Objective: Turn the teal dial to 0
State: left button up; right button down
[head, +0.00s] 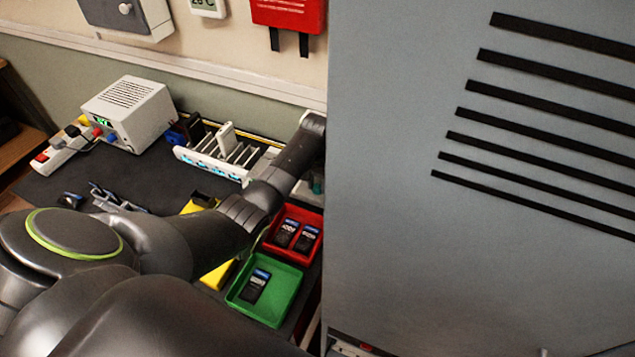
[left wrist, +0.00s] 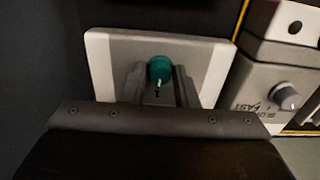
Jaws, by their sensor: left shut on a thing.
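The teal dial (left wrist: 160,69) sits on a light panel with a grey middle (left wrist: 215,60) in the left wrist view. Its pale pointer mark faces down toward the gripper, near a small dark marking too blurred to read surely. My left gripper (left wrist: 160,72) has a finger on each side of the dial and is shut on it. In the head view, a bit of teal (head: 317,186) shows beside my left forearm; the grey cabinet and my arm hide the fingers. My right gripper is not in view.
A grey box with a knob (left wrist: 287,95) stands right of the dial panel. A white slotted rack (head: 200,160) stands behind. A large grey cabinet (head: 400,250) blocks the right side.

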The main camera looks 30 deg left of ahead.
pick_arm(q)
jog(key=shift+r, duration=0.1)
jog(key=shift+r+n+p, duration=0.15)
jog(key=shift+n+p, duration=0.65)
jog(key=shift+p, duration=0.15)
jog(key=shift+n+p, duration=1)
jog(key=shift+n, duration=0.2)
jog(key=shift+n+p, duration=0.75)
jog(key=shift+n, duration=0.45)
jog(key=shift+w+n+p, duration=0.1)
jog(key=shift+n+p, duration=0.45)
jog(key=shift+n, duration=0.65)
jog(key=o, duration=1)
jog(key=shift+f, duration=0.2)
